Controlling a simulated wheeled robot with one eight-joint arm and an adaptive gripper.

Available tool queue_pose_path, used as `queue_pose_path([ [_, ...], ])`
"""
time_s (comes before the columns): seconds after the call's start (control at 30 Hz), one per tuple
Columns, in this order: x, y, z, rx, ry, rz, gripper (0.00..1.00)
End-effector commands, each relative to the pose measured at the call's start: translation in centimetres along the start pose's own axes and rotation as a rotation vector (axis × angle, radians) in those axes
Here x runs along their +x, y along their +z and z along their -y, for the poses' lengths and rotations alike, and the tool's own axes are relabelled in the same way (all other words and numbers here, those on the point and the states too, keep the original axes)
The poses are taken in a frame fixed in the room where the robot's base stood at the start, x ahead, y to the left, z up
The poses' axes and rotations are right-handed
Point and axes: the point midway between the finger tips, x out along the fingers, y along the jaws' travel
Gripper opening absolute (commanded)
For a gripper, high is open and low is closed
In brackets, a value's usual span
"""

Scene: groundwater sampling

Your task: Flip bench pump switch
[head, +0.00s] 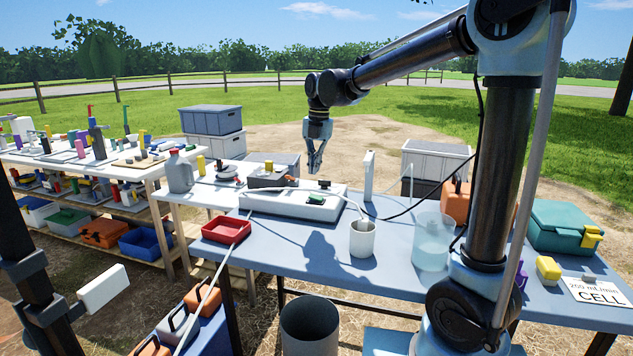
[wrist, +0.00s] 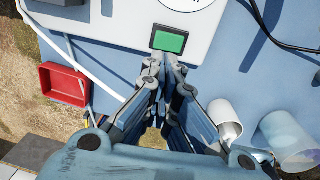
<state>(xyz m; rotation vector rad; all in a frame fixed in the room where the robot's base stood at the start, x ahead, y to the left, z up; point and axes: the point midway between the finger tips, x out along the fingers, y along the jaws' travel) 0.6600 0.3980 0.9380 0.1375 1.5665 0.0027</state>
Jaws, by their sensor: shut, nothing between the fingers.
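The bench pump (head: 282,205) is a low white box on the blue-grey table. A green switch (head: 316,199) in a dark frame is on its top near the right end. In the wrist view, the green switch (wrist: 170,41) lies just past my fingertips, near the edge of the white pump panel (wrist: 115,30). My gripper (head: 315,168) points down above the pump in the head view. My gripper (wrist: 164,60) is shut and empty, its tips close together. The height gap between tips and switch is hard to judge; I see no clear contact.
A red tray (head: 227,230) stands left of the pump. A white cup (head: 362,238) and a clear beaker (head: 433,242) stand to the right. A white upright post (head: 369,175) stands behind.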

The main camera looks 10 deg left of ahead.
Motion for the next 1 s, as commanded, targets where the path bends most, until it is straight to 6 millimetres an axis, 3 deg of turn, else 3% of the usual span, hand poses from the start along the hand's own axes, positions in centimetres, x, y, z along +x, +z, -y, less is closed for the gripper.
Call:
queue_pose_path([
  [0.1,-2.0,0.0,-0.4,0.000,0.000,0.000,0.00],
  [0.33,-4.2,0.0,-0.8,0.000,0.001,0.000,0.00],
  [0.8,-4.7,0.0,-0.8,0.000,0.002,0.000,0.00],
  [1.0,-5.0,-0.1,0.1,0.001,0.037,-0.001,0.00],
])
